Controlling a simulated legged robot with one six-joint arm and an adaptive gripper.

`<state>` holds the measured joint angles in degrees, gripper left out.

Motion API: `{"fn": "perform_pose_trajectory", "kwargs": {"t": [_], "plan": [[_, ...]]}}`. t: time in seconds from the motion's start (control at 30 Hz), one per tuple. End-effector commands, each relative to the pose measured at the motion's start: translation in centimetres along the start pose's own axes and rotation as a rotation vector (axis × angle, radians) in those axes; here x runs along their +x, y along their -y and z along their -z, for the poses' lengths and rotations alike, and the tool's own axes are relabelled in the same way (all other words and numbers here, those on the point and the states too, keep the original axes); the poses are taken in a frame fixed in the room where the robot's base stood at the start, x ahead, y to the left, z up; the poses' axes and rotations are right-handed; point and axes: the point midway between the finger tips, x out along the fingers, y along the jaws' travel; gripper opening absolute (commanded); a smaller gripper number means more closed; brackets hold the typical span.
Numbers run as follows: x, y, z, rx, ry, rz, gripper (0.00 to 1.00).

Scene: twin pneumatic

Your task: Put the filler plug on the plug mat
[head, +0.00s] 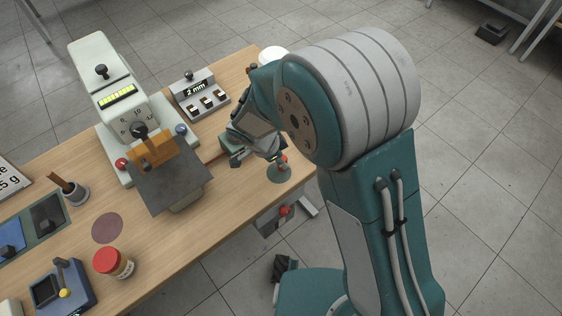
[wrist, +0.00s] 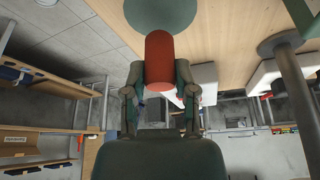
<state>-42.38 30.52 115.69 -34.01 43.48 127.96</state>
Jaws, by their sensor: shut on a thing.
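The filler plug appears to be the red cylinder (wrist: 159,58) in the wrist view; a small part of the red plug (head: 283,159) also shows in the head view. My gripper (wrist: 160,74) is shut on it, with one finger on each side. A round teal disc (wrist: 165,10), which looks like the plug mat, is at the plug's far end. In the head view the teal disc (head: 279,175) lies near the table's right front edge. I cannot tell whether the plug touches it. My arm hides much of the gripper (head: 277,154) there.
A pale machine (head: 95,60) with a dark grey plate (head: 172,183) stands left of my gripper. A red-lidded jar (head: 120,266) and a purple round mat (head: 107,228) are at the front left.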

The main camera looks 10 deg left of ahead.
Motion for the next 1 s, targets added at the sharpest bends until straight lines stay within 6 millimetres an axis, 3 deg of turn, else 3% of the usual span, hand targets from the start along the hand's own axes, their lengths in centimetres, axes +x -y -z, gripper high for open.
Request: {"fn": "perform_pose_trajectory", "kwargs": {"t": [0.1,0.3,0.33,0.4,0.8,1.0], "plan": [[1.7,0.0,-0.8,-0.002,0.000,-0.003,0.00],[1.9,0.0,-0.8,0.000,0.003,0.002,0.00],[1.9,-0.1,-0.7,0.000,0.003,0.001,0.46],[1.9,-0.1,-0.7,0.000,0.004,0.001,0.71],[1.7,0.1,-0.8,0.000,0.001,0.000,0.71],[-1.0,0.1,-0.8,0.000,0.002,0.005,0.71]]}}
